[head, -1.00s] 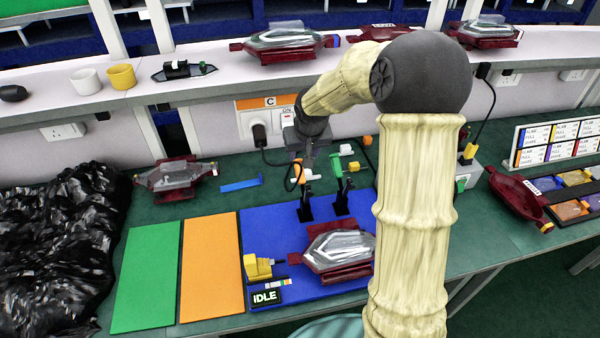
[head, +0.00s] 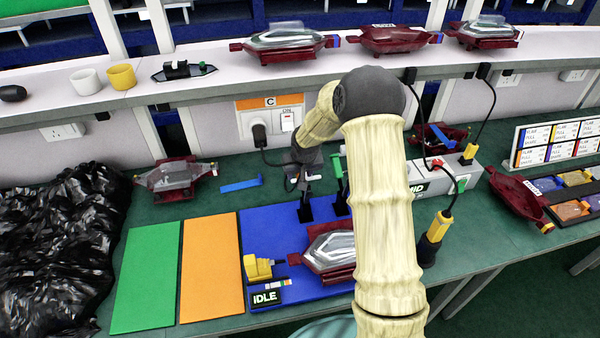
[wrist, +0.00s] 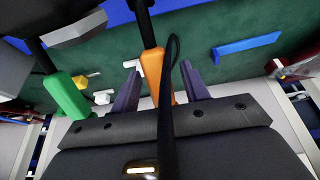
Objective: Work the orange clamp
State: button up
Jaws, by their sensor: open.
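The orange clamp shows in the wrist view as an upright orange handle (wrist: 153,68) on a black stem. My gripper (wrist: 160,88) is open, with one dark finger on each side of the handle; I cannot tell whether either touches it. In the head view my gripper (head: 304,180) is over the orange clamp's black base (head: 305,212) and largely hides its handle. The green clamp (head: 337,166) stands just to the right, and its green handle (wrist: 67,96) is left of the fingers in the wrist view.
A clear and dark red lamp (head: 330,250) sits on the blue mat (head: 270,225), partly behind my arm. A yellow block (head: 257,267) and an IDLE sign (head: 266,298) are beside it. A black cable (wrist: 167,100) crosses before the gripper. Orange (head: 212,265) and green (head: 147,275) mats are clear.

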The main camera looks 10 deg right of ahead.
jog(key=shift+c, duration=0.3)
grip_shut()
